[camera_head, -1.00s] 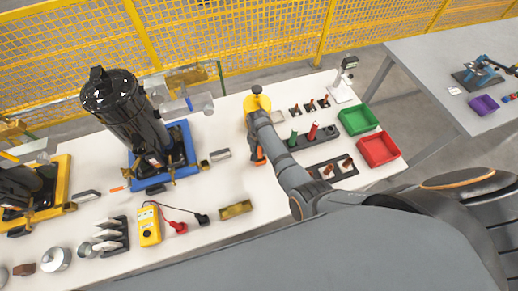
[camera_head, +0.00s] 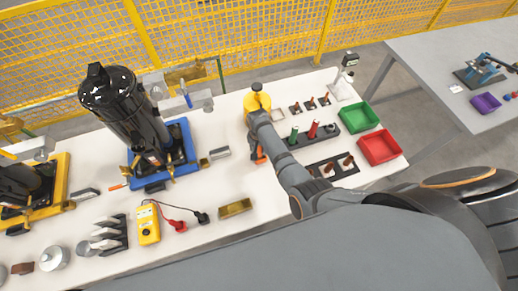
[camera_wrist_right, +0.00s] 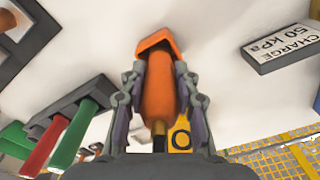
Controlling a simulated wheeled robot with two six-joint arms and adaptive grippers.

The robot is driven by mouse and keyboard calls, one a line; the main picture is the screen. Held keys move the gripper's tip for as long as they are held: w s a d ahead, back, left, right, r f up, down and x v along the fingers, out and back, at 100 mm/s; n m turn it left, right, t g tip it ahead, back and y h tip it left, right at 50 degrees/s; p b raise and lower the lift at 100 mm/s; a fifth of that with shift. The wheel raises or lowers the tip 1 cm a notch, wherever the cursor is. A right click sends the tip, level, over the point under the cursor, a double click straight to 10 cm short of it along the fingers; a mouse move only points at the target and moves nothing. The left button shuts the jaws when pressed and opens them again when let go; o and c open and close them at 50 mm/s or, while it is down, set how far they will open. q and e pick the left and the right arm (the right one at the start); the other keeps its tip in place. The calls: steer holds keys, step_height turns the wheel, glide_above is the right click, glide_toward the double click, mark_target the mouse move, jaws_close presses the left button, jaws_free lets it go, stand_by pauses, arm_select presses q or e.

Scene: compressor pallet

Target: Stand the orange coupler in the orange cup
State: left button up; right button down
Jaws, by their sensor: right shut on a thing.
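My right gripper (camera_wrist_right: 158,100) is shut on the orange coupler (camera_wrist_right: 158,90), a rounded orange body between its fingers in the right wrist view. An angular orange piece (camera_wrist_right: 152,42), perhaps the orange cup, shows at the coupler's far end. I cannot tell whether the coupler stands inside it or only overlaps it. In the head view my right wrist hides most of the gripper, and a bit of orange (camera_head: 261,154) shows beside the arm on the white table. My left gripper is not in view.
A black rack (camera_head: 300,141) with green and red couplers stands right of the arm. A grey label block (camera_head: 220,153) lies to the left. Green (camera_head: 358,118) and red (camera_head: 379,148) bins are at the right. A black compressor (camera_head: 125,110) stands on a blue pallet.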

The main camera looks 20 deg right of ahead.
steer(key=shift+f, duration=0.1)
steer(key=c, duration=0.9)
jaws_free()
